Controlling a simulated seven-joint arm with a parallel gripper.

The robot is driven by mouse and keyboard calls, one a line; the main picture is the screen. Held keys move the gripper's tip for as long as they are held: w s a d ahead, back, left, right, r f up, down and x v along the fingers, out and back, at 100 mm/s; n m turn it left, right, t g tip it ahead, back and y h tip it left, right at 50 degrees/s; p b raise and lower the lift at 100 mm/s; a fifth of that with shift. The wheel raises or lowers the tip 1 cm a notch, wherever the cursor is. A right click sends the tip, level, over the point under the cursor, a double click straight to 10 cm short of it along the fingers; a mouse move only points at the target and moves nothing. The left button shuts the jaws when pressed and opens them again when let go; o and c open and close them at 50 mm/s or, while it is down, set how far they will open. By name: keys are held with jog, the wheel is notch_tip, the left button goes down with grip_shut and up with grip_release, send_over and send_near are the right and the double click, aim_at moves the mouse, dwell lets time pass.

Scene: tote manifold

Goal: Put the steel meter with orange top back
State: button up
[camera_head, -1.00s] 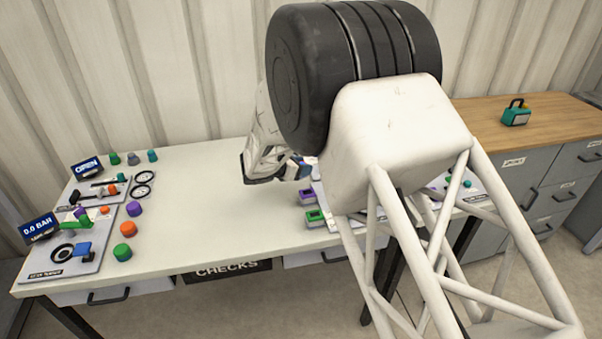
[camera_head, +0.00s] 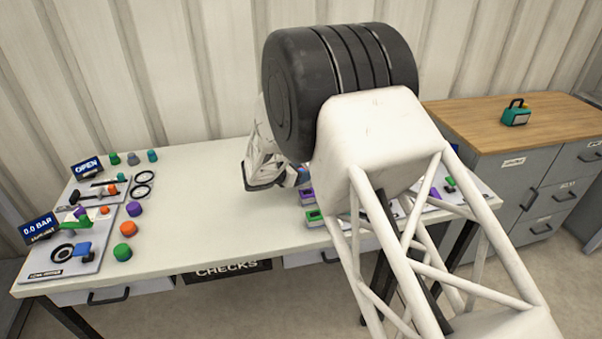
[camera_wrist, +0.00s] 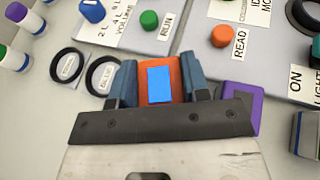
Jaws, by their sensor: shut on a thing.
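My gripper (camera_wrist: 160,88) is shut on the steel meter with orange top (camera_wrist: 173,66). In the wrist view its orange top and a blue screen show between the two blue-grey fingers. The meter's lower body is hidden from view. In the head view my gripper (camera_head: 300,176) is mostly covered by my own arm, over the right half of the white bench (camera_head: 215,215), and the held meter cannot be made out there. Two labelled black rings, one left (camera_wrist: 68,65) and one nearer (camera_wrist: 103,75), lie left of my gripper in the wrist view.
A panel with a green RUN button (camera_wrist: 149,20) and one with an orange READ button (camera_wrist: 223,36) lie beyond the fingers. A purple-topped device (camera_wrist: 246,104) is close on the right. Capped bottles (camera_wrist: 14,57) stand upper left. The bench middle is clear.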

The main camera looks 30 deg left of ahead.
jog(key=shift+f, duration=0.55)
dwell(0.4)
jog(key=o, duration=1.1)
jog(key=shift+c, duration=0.2)
jog(key=shift+r, duration=0.15)
jog(key=shift+s+a+r, duration=0.1)
jog(key=shift+r, duration=0.4)
jog(key=v, duration=1.1)
jog(key=shift+s+a, duration=0.15)
jog(key=shift+s, duration=0.2)
jog(key=shift+r, duration=0.1)
